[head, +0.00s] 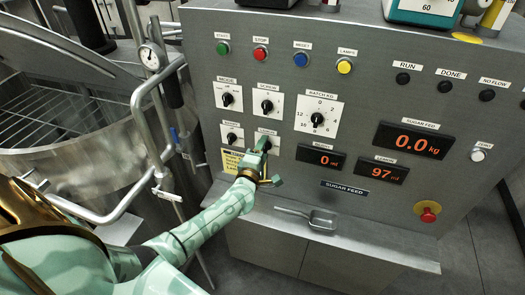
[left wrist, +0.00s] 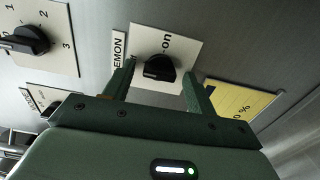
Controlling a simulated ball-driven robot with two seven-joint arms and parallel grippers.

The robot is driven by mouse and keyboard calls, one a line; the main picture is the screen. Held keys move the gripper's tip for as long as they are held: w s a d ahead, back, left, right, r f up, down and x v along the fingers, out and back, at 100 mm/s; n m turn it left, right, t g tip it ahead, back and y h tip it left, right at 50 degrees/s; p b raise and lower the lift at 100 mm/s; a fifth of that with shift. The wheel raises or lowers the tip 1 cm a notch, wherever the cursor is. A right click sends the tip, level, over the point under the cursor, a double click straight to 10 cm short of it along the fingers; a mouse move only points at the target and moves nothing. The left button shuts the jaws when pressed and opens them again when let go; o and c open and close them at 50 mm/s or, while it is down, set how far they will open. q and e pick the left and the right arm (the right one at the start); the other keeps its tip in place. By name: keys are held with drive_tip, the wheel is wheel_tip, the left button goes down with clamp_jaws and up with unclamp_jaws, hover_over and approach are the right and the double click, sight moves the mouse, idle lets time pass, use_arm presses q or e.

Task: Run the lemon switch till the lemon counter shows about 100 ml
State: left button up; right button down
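The lemon switch (left wrist: 160,68) is a black rotary knob on a white plate marked "on" in the left wrist view. In the head view its plate (head: 275,141) is partly hidden by my gripper. My left gripper (head: 264,146) is at this switch. In the left wrist view its two green fingers (left wrist: 159,70) stand apart on either side of the knob, with gaps visible, so it looks open. The lemon counter (head: 381,171) shows 97 ml in orange digits. My right gripper is in neither view.
Other dials, including the batch knob (head: 317,118), sit above and beside the switch. A second counter (head: 321,157) reads 0 ml and the sugar display (head: 413,143) 0.0 kg. A metal scoop (head: 321,219) lies on the ledge below. A steel vessel (head: 85,165) with pipes stands left.

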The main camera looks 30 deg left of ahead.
use_arm(q)
drive_tip(key=v, duration=1.6)
drive_tip(key=shift+s+d, duration=0.15)
drive_tip(key=s+d+f+m+g+h+b, duration=0.2)
drive_tip(key=s+f+m+g, duration=0.15)
drive_tip(key=f+m, duration=0.45)
drive_tip(key=s+d+f+m+g+h+b, duration=0.1)
drive_tip(key=s+f+m+g+b, duration=0.2)
drive_tip(key=f, duration=1)
drive_tip(key=s+d+f+m+g+h+b, duration=0.1)
drive_tip(key=s+d+f+m+h, duration=0.1)
drive_tip(key=s+f+m, duration=0.6)
drive_tip(key=s+f+m+g+b, duration=0.2)
drive_tip(key=s+f+b, duration=0.6)
drive_tip(key=f, duration=0.8)
drive_tip(key=s+f+m+g+y+b, duration=0.1)
drive_tip(key=s+f+m+g+b, duration=0.2)
drive_tip(key=s+f+g+b, duration=0.4)
drive_tip(key=s+f+b, duration=0.1)
drive_tip(key=s+f, duration=0.6)
drive_tip(key=f, duration=0.2)
drive_tip(key=shift+s+f+m, duration=0.3)
drive_tip(key=shift+f, duration=0.1)
